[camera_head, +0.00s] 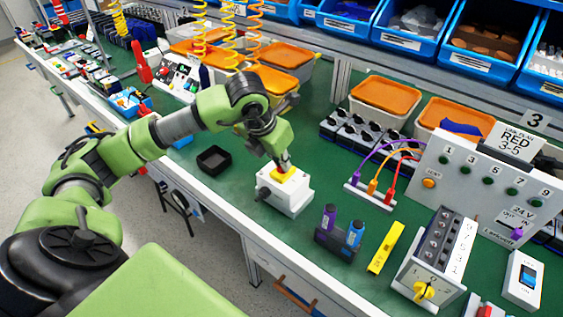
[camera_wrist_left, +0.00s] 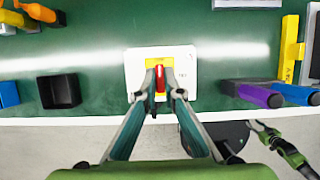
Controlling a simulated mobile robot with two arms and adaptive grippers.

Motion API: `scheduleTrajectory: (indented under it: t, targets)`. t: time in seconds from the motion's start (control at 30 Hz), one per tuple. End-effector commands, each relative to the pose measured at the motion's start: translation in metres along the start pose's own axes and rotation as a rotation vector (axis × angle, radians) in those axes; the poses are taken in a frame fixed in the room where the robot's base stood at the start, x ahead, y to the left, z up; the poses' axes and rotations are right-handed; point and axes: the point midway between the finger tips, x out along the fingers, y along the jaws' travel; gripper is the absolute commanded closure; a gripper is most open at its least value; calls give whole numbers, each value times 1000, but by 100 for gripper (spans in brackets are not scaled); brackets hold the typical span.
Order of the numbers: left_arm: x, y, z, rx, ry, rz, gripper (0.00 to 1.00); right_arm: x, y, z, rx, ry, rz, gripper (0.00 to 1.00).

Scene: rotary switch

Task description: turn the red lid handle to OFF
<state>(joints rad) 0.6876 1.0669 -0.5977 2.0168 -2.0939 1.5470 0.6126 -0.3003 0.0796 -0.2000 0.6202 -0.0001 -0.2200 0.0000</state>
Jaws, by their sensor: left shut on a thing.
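A white switch box (camera_head: 285,190) with a yellow plate (camera_head: 284,174) on top stands on the green table near its front edge. In the left wrist view the red handle (camera_wrist_left: 160,78) sits in the middle of the yellow plate, roughly upright in that picture. My left gripper (camera_head: 283,164) reaches down onto the box from above. Its two fingers (camera_wrist_left: 160,90) are shut on the red handle, one on each side. In the head view the gripper hides the handle. Small marks beside the plate are too small to read. My right gripper (camera_wrist_left: 262,130) seems to show at the lower right of the wrist view.
A black open tray (camera_head: 213,159) lies left of the box. A holder with purple and blue cylinders (camera_head: 340,232) stands to the right, then a yellow block (camera_head: 386,248) and a box with a yellow knob (camera_head: 424,291). Green tabletop around the white box is free.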

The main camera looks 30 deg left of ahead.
Motion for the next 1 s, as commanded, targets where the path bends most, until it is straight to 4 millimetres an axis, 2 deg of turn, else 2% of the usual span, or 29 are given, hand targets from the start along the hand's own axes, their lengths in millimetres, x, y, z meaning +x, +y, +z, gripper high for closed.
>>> scheduleTrajectory:
  t: [0.27,0.3,0.37,0.77,0.87,1.0]
  targets:
    - [-1,1,1,-2,-2,2,100,0,0,0,0,0,0,62]
    - [-1,1,1,-2,-2,2,90,0,0,0,0,0,0,62]
    - [-1,1,1,-2,-2,1,75,0,0,0,0,0,0,62]
    - [-4,0,1,0,-1,0,75,0,3,0,-1,0,3,62]
    - [-15,0,2,1,-5,1,75,0,2,0,-1,0,2,62]
    - [-43,1,2,0,-6,2,75,0,1,0,-1,0,1,62]
